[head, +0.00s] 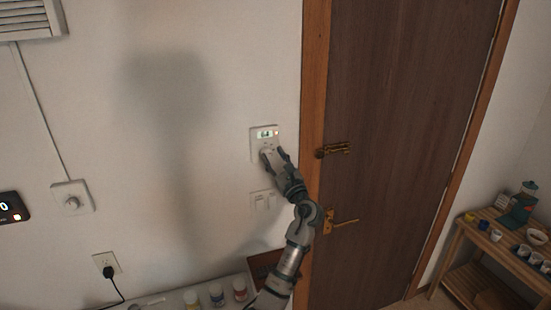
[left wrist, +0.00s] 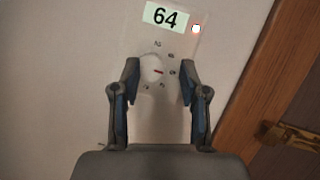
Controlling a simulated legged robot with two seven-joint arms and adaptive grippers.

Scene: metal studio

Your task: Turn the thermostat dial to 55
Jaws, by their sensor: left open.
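The thermostat (head: 264,134) is a white plate on the wall left of the door. In the left wrist view its display (left wrist: 166,17) reads 64, with a small lit orange-white light beside it. My left gripper (head: 273,154) is at the thermostat's lower part. In the left wrist view the left gripper (left wrist: 160,76) is open, with one finger on each side of the dial; I cannot tell whether either touches it. My right gripper is not in view.
A switch plate (head: 262,202) is just below the thermostat. The wooden door (head: 400,120) with a brass latch (head: 334,150) and handle (head: 340,223) is close on the right. Another knob plate (head: 72,197) is on the wall at left. Small jars (head: 216,294) stand below.

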